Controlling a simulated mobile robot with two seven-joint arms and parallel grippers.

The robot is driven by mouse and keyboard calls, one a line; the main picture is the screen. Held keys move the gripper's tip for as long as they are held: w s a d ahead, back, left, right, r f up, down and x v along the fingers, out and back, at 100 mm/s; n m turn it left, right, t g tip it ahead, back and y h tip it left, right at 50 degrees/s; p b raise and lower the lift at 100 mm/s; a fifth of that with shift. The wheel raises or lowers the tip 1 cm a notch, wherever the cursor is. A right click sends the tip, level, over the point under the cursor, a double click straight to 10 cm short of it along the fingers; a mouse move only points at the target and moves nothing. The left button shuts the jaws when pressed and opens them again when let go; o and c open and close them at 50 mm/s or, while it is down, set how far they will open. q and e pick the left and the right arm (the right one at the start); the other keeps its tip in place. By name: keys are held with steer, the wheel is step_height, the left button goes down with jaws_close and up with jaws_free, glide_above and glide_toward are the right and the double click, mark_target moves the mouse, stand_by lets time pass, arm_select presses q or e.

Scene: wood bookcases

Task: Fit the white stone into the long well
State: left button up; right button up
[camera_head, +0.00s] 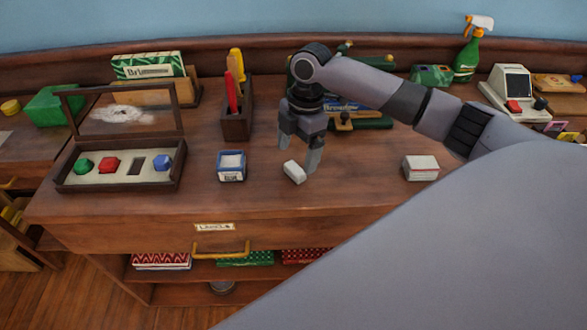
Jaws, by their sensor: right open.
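The white stone (293,172) is a small pale block at the middle of the brown desk top. My right gripper (299,158) points down over it, open, with one finger on each side. I cannot tell whether either finger touches the stone. A dark wooden case (118,187) with a pale insert stands at the left, its glass lid raised. In it a green stone (84,166), a red stone (109,163) and a blue stone (162,162) sit in a row. The long well (137,167) is a dark, empty upright slot between red and blue. My left gripper is not in view.
A blue-and-white box (231,166) stands between the case and the stone. A wooden holder (236,124) with red and yellow items stands behind it. A white-and-red box (420,168) is at the right. My own grey arm covers the lower right.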

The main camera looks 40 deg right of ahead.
mark_target(295, 168)
steer(key=f, duration=0.4)
steer(key=shift+a, duration=0.2)
steer(key=c, duration=1.2)
